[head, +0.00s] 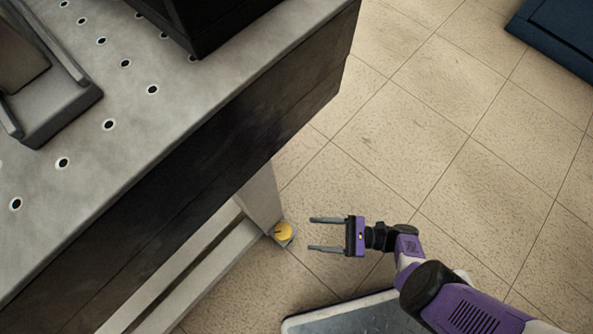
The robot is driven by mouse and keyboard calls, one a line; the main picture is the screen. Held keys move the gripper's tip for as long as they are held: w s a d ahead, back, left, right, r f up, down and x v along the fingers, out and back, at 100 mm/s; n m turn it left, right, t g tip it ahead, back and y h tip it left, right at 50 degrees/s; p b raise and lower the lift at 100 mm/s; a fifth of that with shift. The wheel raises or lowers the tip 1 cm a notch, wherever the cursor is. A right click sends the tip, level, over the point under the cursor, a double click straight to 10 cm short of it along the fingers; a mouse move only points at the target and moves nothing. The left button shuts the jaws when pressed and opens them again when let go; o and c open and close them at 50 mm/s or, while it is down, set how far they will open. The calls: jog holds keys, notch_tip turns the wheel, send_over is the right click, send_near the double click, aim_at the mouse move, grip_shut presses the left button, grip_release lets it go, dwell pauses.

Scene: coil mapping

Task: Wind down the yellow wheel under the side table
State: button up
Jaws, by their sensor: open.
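The side table (215,115) fills the left of the head view, with a grey top full of holes and a dark side. The yellow wheel (283,231) is small and round, with a dark mark on its face. It sits at the foot of a pale table leg (260,197), near the floor. My gripper (311,234) is open and empty, just right of the wheel. Its two fingers point left toward the wheel, one a little above it and one a little below it in the picture. A small gap seems to show between fingertips and wheel.
A pale lower rail (190,275) runs from the leg to the lower left. A dark object (215,20) and a grey fixture (55,95) stand on the tabletop. A dark blue object (560,35) lies at the upper right. The tiled floor (440,120) between is clear.

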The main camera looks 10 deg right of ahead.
aim_at(292, 235)
jog(key=shift+x, duration=3.65)
jog(key=shift+s+f, duration=0.1)
jog(key=c, duration=1.1)
jog(key=shift+s+r+m+t+h+p, duration=0.15)
jog(key=shift+r+m+t+h+p, duration=0.15)
jog(key=shift+m+t+p, duration=0.35)
jog(key=shift+s+a+f+m+t+h+p, duration=0.1)
jog(key=shift+m+t+h+p, duration=0.35)
jog(key=shift+t, duration=0.35)
jog(key=shift+s+a+f+m+t+h+p, duration=0.15)
jog(key=shift+m+t+h+p, duration=0.3)
jog(key=shift+t, duration=0.3)
jog(key=o, duration=1.1)
